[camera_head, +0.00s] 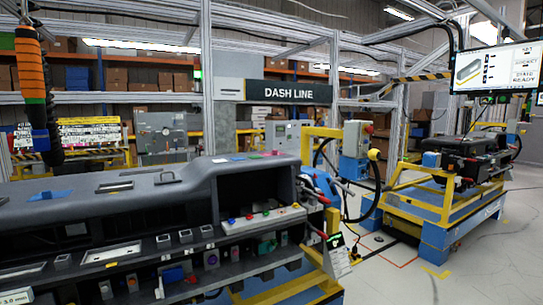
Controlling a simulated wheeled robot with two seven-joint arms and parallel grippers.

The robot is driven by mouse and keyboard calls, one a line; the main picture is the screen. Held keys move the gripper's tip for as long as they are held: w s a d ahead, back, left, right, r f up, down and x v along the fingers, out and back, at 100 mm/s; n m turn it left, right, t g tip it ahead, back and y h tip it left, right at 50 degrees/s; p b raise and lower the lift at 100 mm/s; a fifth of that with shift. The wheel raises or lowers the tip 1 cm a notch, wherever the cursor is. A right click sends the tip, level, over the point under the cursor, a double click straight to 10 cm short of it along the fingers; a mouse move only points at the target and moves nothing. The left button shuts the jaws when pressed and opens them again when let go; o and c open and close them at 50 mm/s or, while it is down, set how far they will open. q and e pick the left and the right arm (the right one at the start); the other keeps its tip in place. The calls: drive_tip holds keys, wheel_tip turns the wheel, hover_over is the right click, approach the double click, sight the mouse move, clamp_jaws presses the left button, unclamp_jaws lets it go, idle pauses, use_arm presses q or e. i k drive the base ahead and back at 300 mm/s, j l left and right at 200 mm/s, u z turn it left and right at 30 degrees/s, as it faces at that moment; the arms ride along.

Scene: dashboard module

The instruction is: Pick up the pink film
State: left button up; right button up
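A dark grey dashboard module (130,195) fills the lower left in the head view. Several small flat coloured patches lie on the top of its right end. A small pink-red patch (276,153) near the right edge of that top looks like the pink film, but it is tiny and its outline is hard to tell. Neither of my grippers shows in the head view.
A blue piece (50,195) lies on the dashboard's left top. A second module stands on a yellow-and-blue cart (440,205) at the right. The floor (490,260) at the lower right is clear.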

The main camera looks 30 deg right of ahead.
sight(274, 152)
drive_tip(key=l+u, duration=0.45)
drive_tip(key=l, duration=1.45)
